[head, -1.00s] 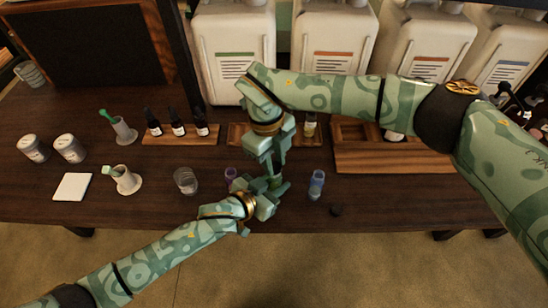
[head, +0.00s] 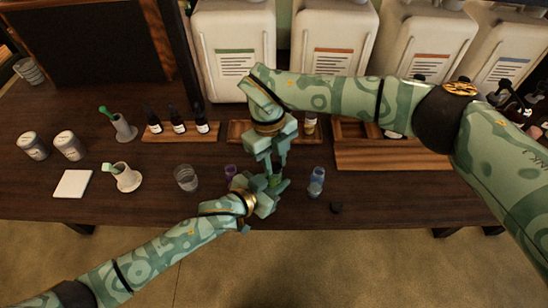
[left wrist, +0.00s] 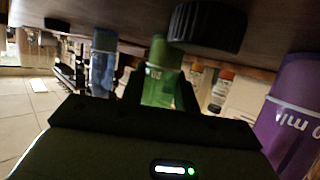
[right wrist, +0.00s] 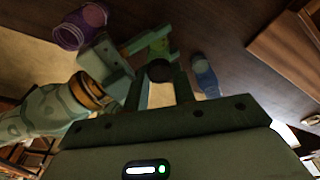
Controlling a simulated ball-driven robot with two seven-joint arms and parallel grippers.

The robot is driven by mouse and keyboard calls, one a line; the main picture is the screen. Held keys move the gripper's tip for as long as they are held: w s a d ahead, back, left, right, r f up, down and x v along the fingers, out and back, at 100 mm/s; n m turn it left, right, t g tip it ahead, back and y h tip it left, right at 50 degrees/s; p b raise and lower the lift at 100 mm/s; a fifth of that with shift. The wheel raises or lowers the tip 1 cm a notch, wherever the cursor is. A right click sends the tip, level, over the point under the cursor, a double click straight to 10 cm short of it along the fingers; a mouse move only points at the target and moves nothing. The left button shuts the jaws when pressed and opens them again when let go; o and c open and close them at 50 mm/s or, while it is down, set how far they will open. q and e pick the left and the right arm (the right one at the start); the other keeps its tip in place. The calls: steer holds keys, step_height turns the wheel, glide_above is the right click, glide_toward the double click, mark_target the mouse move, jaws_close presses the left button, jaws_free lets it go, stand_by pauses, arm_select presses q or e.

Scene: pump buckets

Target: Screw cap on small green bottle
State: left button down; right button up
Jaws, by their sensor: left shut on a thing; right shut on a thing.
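My left gripper (head: 272,188) is shut on the small green bottle (left wrist: 160,75), whose translucent green body shows between its fingers in the left wrist view. My right gripper (head: 275,165) comes from above. In the right wrist view it is shut on a round black cap (right wrist: 159,70), with the green bottle (right wrist: 160,45) close beyond it. The fingers hide the join, so I cannot tell whether the cap touches the bottle's neck. Another black cap (left wrist: 207,27) lies on the table near the green bottle in the left wrist view.
A purple bottle (left wrist: 295,115) stands close to the left gripper and a blue bottle (head: 316,182) stands to the right. A further black cap (head: 336,208) lies near the table's front edge. A clear cup (head: 186,178) and wooden racks (head: 180,133) are nearby.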

steer(key=m+y, duration=0.1)
steer(key=m, duration=0.5)
steer(key=shift+d, duration=0.15)
steer(key=m, duration=0.3)
steer(key=m+y, duration=0.1)
steer(key=m, duration=0.5)
steer(key=shift+d, duration=0.1)
steer(key=m, duration=0.6)
steer(key=shift+s+f+t+y, duration=0.1)
steer(key=shift+t+y, duration=0.2)
steer(key=shift+y, duration=0.1)
steer(key=m+t, duration=0.1)
steer(key=m, duration=0.5)
steer(key=shift+s, duration=0.1)
steer(key=m+t, duration=0.1)
steer(key=m, duration=0.6)
steer(key=o, duration=0.9)
